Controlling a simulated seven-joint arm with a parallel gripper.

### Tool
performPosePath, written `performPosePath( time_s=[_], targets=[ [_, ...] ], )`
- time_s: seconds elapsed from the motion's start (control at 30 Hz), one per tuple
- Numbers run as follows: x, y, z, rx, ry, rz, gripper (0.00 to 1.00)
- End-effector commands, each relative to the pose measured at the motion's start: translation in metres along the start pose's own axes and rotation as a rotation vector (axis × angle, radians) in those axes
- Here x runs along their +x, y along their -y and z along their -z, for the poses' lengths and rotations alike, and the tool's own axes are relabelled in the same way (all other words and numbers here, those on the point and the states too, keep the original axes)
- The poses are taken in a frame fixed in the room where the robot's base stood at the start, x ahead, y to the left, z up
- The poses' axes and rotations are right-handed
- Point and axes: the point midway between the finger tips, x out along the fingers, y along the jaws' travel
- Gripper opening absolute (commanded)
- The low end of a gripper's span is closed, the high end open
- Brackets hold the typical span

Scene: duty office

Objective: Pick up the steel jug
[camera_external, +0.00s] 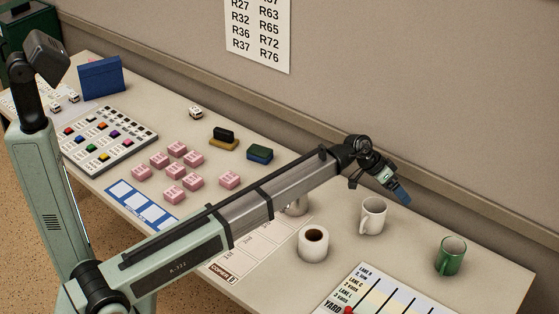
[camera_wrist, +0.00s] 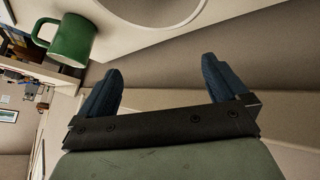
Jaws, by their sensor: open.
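A grey metallic vessel (camera_external: 297,208), which looks like the steel jug, stands on the table under my forearm. The arm hides most of it, so its handle and full shape cannot be seen. My gripper (camera_external: 402,195) is to the right of it, above the table near the white mug (camera_external: 373,216). In the wrist view my gripper (camera_wrist: 160,85) has its two blue fingers wide apart with nothing between them. The jug cannot be made out in the wrist view.
A green mug (camera_external: 450,256) stands at the right; it also shows in the wrist view (camera_wrist: 72,39). A white cylinder with a dark centre (camera_external: 313,244) stands near the jug. Pink blocks (camera_external: 175,195) lie left. The wall (camera_external: 420,100) is behind the table.

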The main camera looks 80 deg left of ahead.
Motion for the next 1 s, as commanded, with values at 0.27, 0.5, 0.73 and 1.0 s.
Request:
performPosePath(
  time_s=[0.27, 0.5, 0.73, 1.0],
  targets=[
    [-0.061, 0.098, -0.043, 0.017, 0.016, -0.081, 1.00],
    [-0.120, 0.168, -0.085, 0.052, -0.008, -0.164, 1.00],
    [-0.180, 0.219, -0.132, 0.122, -0.069, -0.247, 1.00],
    [-0.241, 0.235, -0.203, 0.339, -0.206, -0.338, 1.00]
  ],
)
